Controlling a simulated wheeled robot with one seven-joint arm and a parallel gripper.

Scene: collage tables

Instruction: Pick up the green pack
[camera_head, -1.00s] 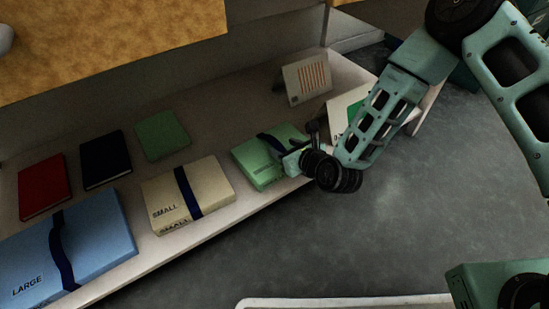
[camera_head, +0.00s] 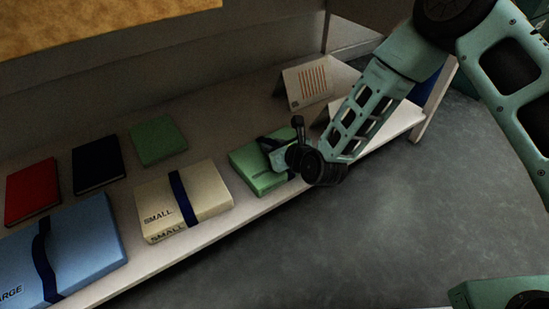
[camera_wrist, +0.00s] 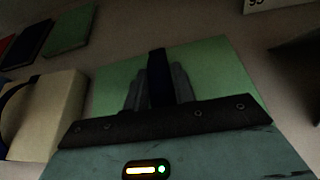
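The green pack (camera_head: 250,160) is a flat light-green box with a dark navy band over it. It lies at the front edge of the low table, right of the cream pack. In the wrist view the pack (camera_wrist: 215,65) fills the middle, with the band running up between the two grey fingers. My gripper (camera_head: 277,150) is over the right part of the pack. In the wrist view, my gripper (camera_wrist: 160,85) has its fingers close together on both sides of the band, and they look shut on it. The fingertips' depth and the pack's underside are hidden.
On the table (camera_head: 225,215) lie a cream pack (camera_head: 215,185), a blue pack (camera_head: 85,240), and red (camera_head: 32,190), black (camera_head: 97,162) and green (camera_head: 158,140) books. A white card (camera_head: 304,84) stands behind. A wooden board (camera_head: 90,25) overhangs at upper left. Open floor is at right.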

